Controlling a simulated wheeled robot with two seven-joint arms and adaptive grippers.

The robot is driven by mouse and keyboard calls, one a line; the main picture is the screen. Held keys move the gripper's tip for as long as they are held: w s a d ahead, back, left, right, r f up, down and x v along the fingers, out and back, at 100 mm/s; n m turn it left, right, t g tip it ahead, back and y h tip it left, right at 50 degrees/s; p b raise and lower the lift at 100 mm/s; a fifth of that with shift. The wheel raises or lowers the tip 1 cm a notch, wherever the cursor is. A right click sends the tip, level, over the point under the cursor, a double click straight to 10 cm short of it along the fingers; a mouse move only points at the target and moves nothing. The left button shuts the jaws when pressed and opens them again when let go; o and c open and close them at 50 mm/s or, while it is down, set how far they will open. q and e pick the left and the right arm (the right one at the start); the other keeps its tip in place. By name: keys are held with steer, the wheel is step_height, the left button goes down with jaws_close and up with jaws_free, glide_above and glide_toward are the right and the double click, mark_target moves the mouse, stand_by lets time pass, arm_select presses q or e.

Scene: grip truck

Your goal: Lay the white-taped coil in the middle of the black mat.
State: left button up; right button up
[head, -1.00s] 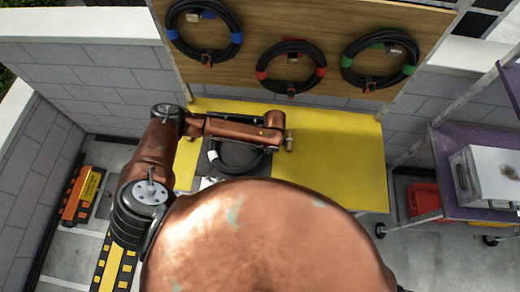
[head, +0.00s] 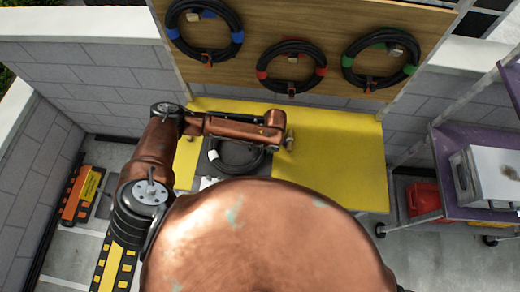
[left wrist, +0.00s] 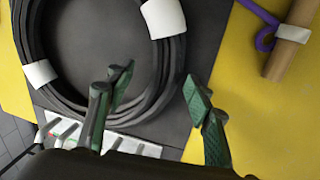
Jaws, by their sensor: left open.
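The white-taped coil (left wrist: 172,60) is a black cable ring with white tape bands, lying on the black mat (left wrist: 205,28). In the head view the coil (head: 222,169) is partly hidden behind my left arm, and the mat (head: 203,168) shows at its left. In the left wrist view my left gripper (left wrist: 158,88) is open, with its green-padded fingers apart. One finger is over the inner side of the ring and the other is just outside its right edge. I cannot tell whether either touches the cable. My right gripper is not in view.
The mat lies on a yellow tabletop (head: 345,160). A wooden rod with purple cord (left wrist: 285,45) lies right of the mat. A pale rack-like item (left wrist: 125,143) is at the near edge. Coils with blue, red (head: 291,67) and green tape hang on the board behind.

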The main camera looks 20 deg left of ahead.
arm_select(q)
steer(key=v, duration=1.1)
